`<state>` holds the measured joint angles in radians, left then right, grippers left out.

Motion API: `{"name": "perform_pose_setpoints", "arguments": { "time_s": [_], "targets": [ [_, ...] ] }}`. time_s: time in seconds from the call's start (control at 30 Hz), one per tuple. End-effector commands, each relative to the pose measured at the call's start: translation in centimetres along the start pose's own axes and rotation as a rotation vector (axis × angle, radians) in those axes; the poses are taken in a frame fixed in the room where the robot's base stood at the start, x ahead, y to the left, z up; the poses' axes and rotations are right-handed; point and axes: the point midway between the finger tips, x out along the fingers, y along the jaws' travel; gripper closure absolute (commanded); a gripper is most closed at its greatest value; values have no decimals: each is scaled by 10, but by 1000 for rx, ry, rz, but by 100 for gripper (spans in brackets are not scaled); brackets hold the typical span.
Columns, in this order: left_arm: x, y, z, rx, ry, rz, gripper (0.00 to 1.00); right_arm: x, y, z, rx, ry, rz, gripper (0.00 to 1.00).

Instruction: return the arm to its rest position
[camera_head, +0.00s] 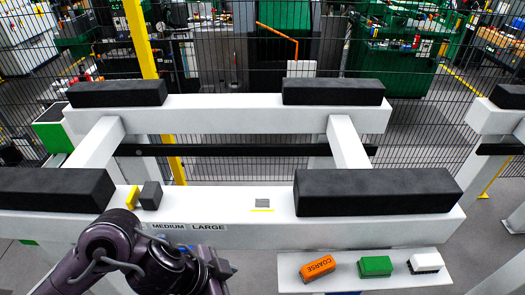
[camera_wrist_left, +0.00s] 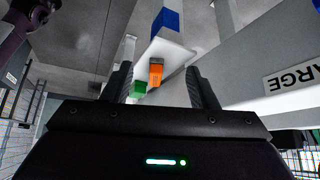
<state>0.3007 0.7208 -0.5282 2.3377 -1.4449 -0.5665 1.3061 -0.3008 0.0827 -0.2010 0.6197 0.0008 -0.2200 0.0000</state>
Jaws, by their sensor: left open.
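My left arm comes in at the bottom left of the head view, over the front white beam. Its gripper (camera_head: 218,270) is near the left end of a small white shelf (camera_head: 290,272). In the left wrist view the two dark fingers (camera_wrist_left: 160,88) stand apart with nothing gripped between them. The orange block marked COARSE (camera_head: 318,268) lies on the shelf, beside the green block (camera_head: 375,266) and the white block with a dark edge (camera_head: 425,263). The orange block (camera_wrist_left: 155,73) and green block (camera_wrist_left: 138,88) show beyond the fingers in the wrist view. My right gripper is not in view.
The front white beam (camera_head: 240,232) carries black pads (camera_head: 375,190), a small dark block (camera_head: 151,195) and a yellow piece (camera_head: 132,198). A blue block (camera_wrist_left: 165,22) shows in the wrist view. A wire fence (camera_head: 225,60) stands behind the frame.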

Motion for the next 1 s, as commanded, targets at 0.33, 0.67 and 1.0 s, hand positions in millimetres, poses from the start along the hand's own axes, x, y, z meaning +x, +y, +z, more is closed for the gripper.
{"name": "perform_pose_setpoints", "arguments": {
  "time_s": [0.33, 0.67, 1.0],
  "targets": [
    [4, -7, -44, -25, 172, -113, 47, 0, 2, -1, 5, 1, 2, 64],
    [-12, -50, -63, -221, 270, -372, 47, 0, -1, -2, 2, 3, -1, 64],
    [-30, -73, 56, -680, -46, -538, 47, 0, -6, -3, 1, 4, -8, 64]
  ]
}}
